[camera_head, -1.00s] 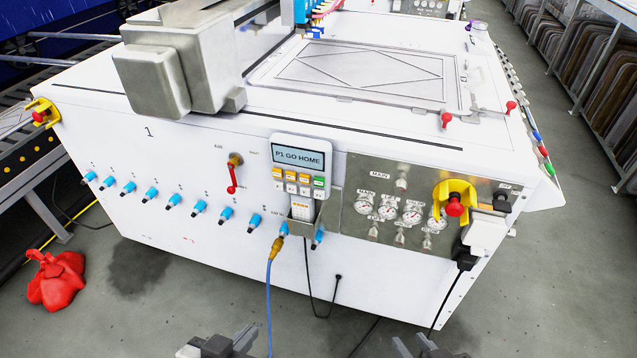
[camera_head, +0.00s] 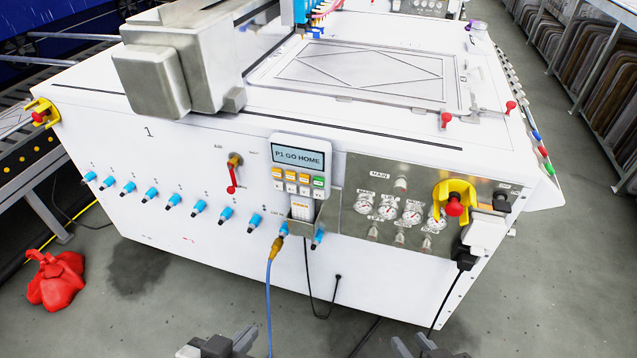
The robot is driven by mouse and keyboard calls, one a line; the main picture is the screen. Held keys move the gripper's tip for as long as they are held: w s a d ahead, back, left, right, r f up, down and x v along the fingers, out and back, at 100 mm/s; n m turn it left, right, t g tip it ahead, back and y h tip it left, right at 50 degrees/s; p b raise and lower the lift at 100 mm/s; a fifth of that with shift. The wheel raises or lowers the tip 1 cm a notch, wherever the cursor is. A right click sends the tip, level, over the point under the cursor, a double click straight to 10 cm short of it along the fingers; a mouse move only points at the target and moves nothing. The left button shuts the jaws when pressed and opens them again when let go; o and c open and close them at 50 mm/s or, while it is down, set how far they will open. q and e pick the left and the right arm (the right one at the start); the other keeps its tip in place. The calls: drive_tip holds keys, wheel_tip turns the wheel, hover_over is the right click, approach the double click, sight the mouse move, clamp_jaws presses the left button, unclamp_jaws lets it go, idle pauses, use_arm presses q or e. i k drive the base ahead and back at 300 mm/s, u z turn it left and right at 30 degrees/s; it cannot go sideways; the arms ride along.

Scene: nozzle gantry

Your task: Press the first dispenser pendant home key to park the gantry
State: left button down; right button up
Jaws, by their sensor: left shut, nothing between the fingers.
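The dispenser pendant (camera_head: 300,165) sits in a metal holder on the front of the white machine. Its screen (camera_head: 298,157) reads "P1 GO HOME". Below the screen are two rows of orange and white keys and a green key (camera_head: 319,181) at the right. Key markings are too small to read. My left gripper (camera_head: 228,343) shows at the bottom edge, below and left of the pendant, shut and empty, partly cut off. My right gripper (camera_head: 424,345) is at the bottom edge, below and right of the pendant, also cut off. Both are well apart from the pendant.
A gauge panel (camera_head: 398,232) and a red stop button (camera_head: 454,207) in a yellow guard lie right of the pendant. A red lever (camera_head: 232,177) and several blue knobs are to the left. A blue hose (camera_head: 268,300) hangs down the front. A red bag (camera_head: 56,280) lies on the floor.

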sight(318, 181)
drive_tip(key=z, duration=0.8)
drive_tip(key=k, duration=1.05)
drive_tip(key=z, duration=1)
drive_tip(key=k, duration=0.25)
drive_tip(key=z, duration=0.2)
drive_tip(key=i, duration=1.75)
drive_tip(key=u, duration=1.55)
drive_tip(key=i, duration=0.7)
drive_tip(key=u, duration=0.75)
